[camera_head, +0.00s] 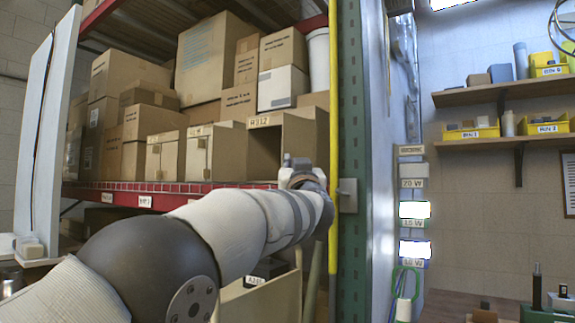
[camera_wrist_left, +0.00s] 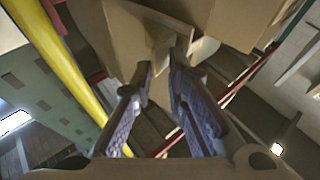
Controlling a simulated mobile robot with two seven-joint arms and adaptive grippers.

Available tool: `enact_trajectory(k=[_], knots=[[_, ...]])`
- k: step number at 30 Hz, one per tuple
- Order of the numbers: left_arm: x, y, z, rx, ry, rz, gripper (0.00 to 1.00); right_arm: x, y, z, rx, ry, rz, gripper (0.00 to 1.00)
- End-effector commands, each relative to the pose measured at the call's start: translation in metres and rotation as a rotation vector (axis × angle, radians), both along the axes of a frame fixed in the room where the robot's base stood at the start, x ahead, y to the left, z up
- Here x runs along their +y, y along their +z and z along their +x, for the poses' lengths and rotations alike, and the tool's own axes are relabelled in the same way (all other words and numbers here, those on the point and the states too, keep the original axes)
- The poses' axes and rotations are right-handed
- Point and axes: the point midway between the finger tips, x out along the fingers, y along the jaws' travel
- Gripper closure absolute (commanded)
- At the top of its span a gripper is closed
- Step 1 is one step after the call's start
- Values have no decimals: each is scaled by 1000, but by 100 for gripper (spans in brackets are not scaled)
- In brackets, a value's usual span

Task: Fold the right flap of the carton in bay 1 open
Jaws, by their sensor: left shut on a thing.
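An open-fronted carton (camera_head: 318,125) stands at the right end of the red shelf, beside the upright, its dark inside partly showing. My left gripper (camera_head: 298,166) is at the lower front of this carton, and its fingertips are hard to make out there. In the left wrist view the gripper (camera_wrist_left: 161,68) is shut on a thin cardboard flap (camera_wrist_left: 140,32), held near the fingertips. The flap stands out from the carton body (camera_wrist_left: 232,22). My right gripper is not in view.
Two closed cartons, one (camera_head: 165,157) left of the other (camera_head: 216,150), stand beside the open one. Stacked boxes (camera_head: 130,75) fill the shelf behind. A yellow pole (camera_head: 333,120) and green upright (camera_head: 357,230) stand close right of my gripper.

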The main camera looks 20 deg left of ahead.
Motion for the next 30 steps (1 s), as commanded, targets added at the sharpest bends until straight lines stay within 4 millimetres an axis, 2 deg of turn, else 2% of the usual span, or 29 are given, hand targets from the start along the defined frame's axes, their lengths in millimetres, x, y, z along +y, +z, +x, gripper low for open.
enact_trajectory(k=[1,5,6,12,30], knots=[[-17,16,-4,-18,-36,17,100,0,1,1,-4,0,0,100],[-17,16,-4,-18,-36,17,100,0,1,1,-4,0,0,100],[-17,16,-5,-19,-36,17,79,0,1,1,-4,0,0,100],[-17,15,-4,-18,-35,21,66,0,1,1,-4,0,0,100],[-16,10,-2,-10,-32,24,76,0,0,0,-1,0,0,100]])
